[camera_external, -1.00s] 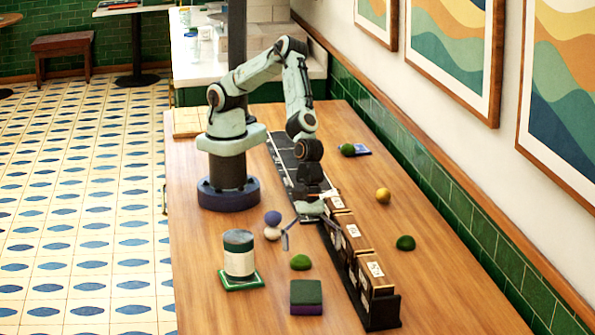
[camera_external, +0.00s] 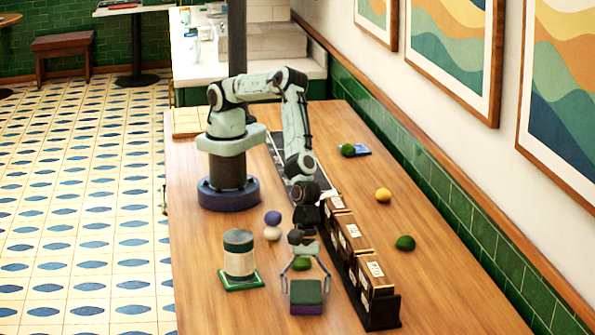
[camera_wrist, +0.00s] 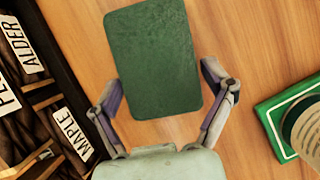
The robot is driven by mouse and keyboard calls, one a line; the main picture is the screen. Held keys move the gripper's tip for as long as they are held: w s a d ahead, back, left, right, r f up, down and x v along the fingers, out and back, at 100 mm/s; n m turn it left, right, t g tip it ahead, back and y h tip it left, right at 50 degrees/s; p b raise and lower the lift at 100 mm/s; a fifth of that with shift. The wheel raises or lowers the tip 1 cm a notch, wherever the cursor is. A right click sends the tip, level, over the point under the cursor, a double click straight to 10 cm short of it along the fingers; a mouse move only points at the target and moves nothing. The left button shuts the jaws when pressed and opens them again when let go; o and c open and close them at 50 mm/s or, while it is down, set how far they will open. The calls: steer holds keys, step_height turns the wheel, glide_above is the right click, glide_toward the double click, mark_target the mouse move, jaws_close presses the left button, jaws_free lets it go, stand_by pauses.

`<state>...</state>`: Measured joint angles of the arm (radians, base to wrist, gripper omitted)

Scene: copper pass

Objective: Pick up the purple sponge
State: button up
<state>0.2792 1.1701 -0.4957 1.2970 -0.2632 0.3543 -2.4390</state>
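The sponge (camera_external: 306,308) is a small block with a dark green top and a purple lower layer, lying on the wooden table near the front. In the wrist view its green top (camera_wrist: 153,58) fills the upper middle, slightly tilted. My gripper (camera_external: 306,277) is open, with its fingers spread on either side of the sponge's near end. In the wrist view the fingertips (camera_wrist: 163,88) stand left and right of the block with small gaps. I cannot tell how far above the table they are.
A rack of labelled wooden boxes (camera_external: 350,240) stands close on the right. A dark-lidded jar (camera_external: 239,258) sits on a green coaster (camera_external: 240,284) to the left. A green ball (camera_external: 302,264), a purple ball (camera_external: 272,217) and a white ball (camera_external: 272,233) lie behind the sponge.

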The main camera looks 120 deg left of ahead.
steer(key=shift+c, duration=1.1)
